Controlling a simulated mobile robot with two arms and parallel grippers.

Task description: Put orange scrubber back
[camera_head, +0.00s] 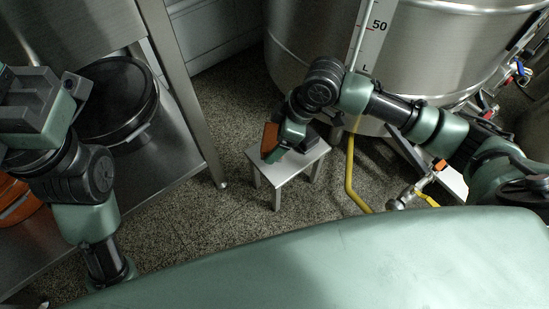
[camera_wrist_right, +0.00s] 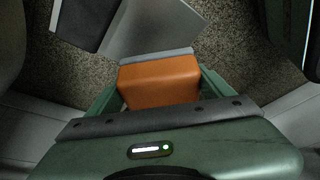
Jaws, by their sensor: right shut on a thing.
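The orange scrubber (camera_wrist_right: 160,82) is an orange block with a grey strip along its far edge. It sits between the fingers of my right gripper (camera_wrist_right: 158,88), which is shut on it. In the head view the scrubber (camera_head: 269,139) shows as an orange patch at the right gripper (camera_head: 272,150), over the small metal stool (camera_head: 262,165). I cannot tell whether the scrubber touches the stool top. My left gripper (camera_head: 45,95) is at the left edge; its fingers are not clear enough to show whether it is open.
A large steel tank (camera_head: 440,50) stands behind the stool. A steel table (camera_head: 185,100) with a black pot (camera_head: 115,95) and an orange pot (camera_head: 18,205) on its shelf is at left. A yellow hose (camera_head: 350,170) lies right of the stool. Speckled floor is clear in front.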

